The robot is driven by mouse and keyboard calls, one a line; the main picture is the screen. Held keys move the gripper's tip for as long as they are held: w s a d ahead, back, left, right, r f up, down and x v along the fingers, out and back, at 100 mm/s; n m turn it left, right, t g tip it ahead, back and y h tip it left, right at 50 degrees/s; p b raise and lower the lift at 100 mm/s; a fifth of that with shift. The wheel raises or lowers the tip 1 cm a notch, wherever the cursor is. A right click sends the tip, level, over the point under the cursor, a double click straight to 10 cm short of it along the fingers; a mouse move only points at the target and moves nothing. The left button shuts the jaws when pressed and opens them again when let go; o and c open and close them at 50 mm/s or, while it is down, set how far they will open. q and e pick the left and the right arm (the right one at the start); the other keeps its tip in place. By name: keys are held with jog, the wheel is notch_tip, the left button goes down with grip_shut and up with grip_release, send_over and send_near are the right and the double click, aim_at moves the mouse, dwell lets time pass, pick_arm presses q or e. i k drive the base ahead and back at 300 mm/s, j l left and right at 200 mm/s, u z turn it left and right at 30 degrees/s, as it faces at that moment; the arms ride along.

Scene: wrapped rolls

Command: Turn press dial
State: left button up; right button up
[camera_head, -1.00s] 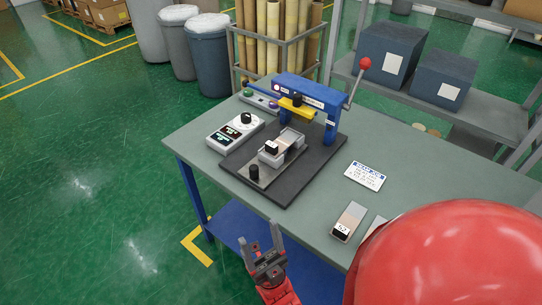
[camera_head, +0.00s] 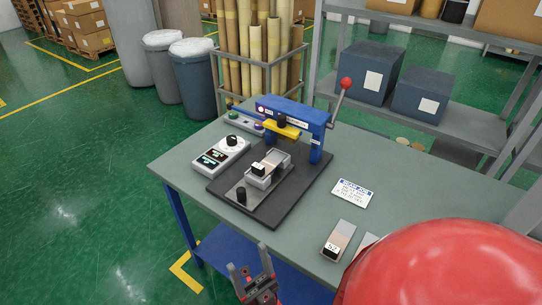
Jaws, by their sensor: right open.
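The press (camera_head: 296,112) is blue with a yellow ram part and a red-balled lever (camera_head: 345,84). It stands on a dark base plate (camera_head: 226,187) on the table. A white control box (camera_head: 220,156) with small displays lies left of the press, and a black dial (camera_head: 232,141) sits on its top end. A block with a white label (camera_head: 266,168) sits in the fixture under the press. My right gripper (camera_head: 252,262) is open and empty at the table's front edge, well apart from the dial. My left gripper is not in view.
The grey table (camera_head: 420,203) holds a label card (camera_head: 353,192) and a labelled block (camera_head: 338,240) at the right. A small button box (camera_head: 244,119) stands behind the control box. Shelving with dark boxes (camera_head: 369,71) and a rack of rolls (camera_head: 258,45) stand behind.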

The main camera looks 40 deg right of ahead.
aim_at(231, 140)
jog(key=i+j, duration=0.15)
jog(key=j, duration=0.25)
jog(key=i+j, duration=0.1)
jog(key=j, duration=0.25)
jog(key=i+j, duration=0.15)
jog(key=j, duration=0.25)
jog(key=i+l+z, duration=0.1)
jog(key=z, duration=1.85)
jog(key=i+z, duration=0.25)
jog(key=i+l, duration=0.05)
jog(key=i, duration=0.05)
